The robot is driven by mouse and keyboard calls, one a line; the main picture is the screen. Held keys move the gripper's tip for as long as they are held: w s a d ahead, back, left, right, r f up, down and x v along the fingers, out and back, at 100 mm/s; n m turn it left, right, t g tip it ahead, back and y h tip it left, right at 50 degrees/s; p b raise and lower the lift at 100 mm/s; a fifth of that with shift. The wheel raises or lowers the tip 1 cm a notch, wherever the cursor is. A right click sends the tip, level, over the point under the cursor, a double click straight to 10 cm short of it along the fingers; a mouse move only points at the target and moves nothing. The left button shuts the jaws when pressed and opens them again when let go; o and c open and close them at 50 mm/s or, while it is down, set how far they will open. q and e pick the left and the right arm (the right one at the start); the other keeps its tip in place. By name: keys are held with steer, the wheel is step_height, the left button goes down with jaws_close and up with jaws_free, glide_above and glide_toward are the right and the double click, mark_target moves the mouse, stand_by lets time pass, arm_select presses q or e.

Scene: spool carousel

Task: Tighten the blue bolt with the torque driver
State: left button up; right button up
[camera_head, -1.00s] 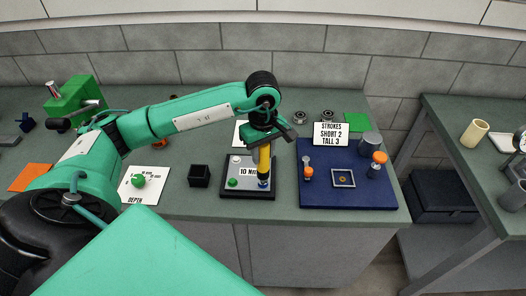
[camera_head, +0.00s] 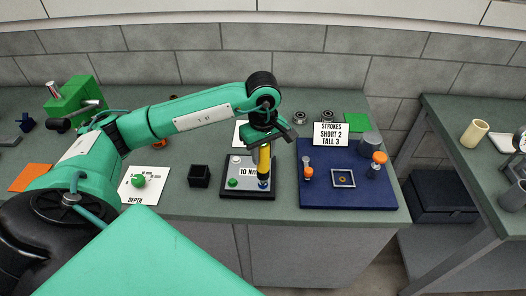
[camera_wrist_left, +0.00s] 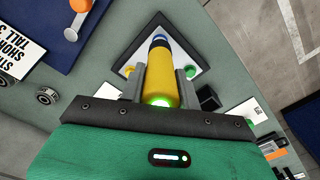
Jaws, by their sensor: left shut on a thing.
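My left gripper (camera_head: 264,143) is shut on the yellow torque driver (camera_head: 264,160), which stands about upright with its lower end at the blue bolt (camera_head: 263,184). A green light (camera_wrist_left: 158,102) glows on the driver's near end. The bolt is at the right of a grey plate (camera_head: 248,191) on a black base, marked "10 N" with the rest hidden. I cannot tell how deep the bolt sits. My right gripper is not in view.
A black block (camera_head: 199,176) stands left; bench is clear between block and plate.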

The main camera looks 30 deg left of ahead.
arm_select(q)
steer(key=shift+w+r+p, duration=0.1)
steer(key=shift+r+p, duration=0.25)
steer(key=shift+r, duration=0.45)
steer(key=shift+r+p, duration=0.55)
steer(key=shift+r, duration=1.1)
